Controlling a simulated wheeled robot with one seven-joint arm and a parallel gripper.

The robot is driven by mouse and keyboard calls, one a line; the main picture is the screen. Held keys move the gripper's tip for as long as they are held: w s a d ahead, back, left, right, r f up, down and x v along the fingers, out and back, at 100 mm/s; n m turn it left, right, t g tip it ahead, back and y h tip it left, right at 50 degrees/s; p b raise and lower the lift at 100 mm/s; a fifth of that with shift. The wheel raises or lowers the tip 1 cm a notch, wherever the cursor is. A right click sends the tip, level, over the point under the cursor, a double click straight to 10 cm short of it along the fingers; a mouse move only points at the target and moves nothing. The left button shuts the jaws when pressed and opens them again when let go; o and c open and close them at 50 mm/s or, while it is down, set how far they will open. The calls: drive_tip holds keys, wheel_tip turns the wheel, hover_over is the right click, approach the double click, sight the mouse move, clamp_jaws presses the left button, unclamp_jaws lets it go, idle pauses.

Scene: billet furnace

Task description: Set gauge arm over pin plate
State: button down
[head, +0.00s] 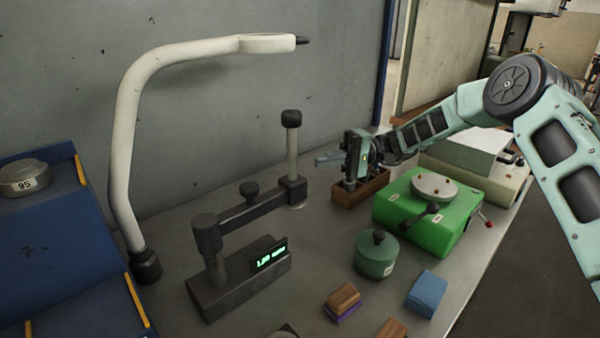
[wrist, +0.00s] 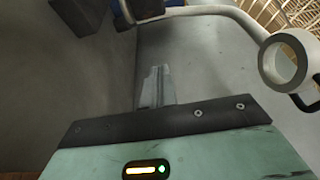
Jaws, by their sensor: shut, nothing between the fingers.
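The gauge has a dark base (head: 235,288) with a lit green display. Its dark gauge arm (head: 250,208) reaches back and right from the post, with a pale upright spindle (head: 292,155) and black knob at its far end. The pin plate (head: 435,187) is a pale disc with small pins on a green block, to the right of the arm's end; the arm is not over it. My gripper (head: 322,160) is shut and empty, just right of the spindle and apart from it, its fingers pointing left. In the wrist view the fingers (wrist: 157,88) are together; neither gauge nor plate shows clearly.
A white curved lamp (head: 125,120) arches over the left; its ring head (wrist: 288,60) shows in the wrist view. A wooden box (head: 360,188) stands below my gripper. A dark green lidded pot (head: 376,255), a blue block (head: 426,294) and wooden blocks lie in front.

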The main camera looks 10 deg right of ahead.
drive_tip(key=s+a+p, duration=0.4)
drive_tip(key=s+a, duration=0.2)
drive_tip(key=a, duration=0.1)
drive_tip(key=shift+a+p, duration=0.2)
drive_tip(key=shift+p, duration=0.2)
idle(0.4)
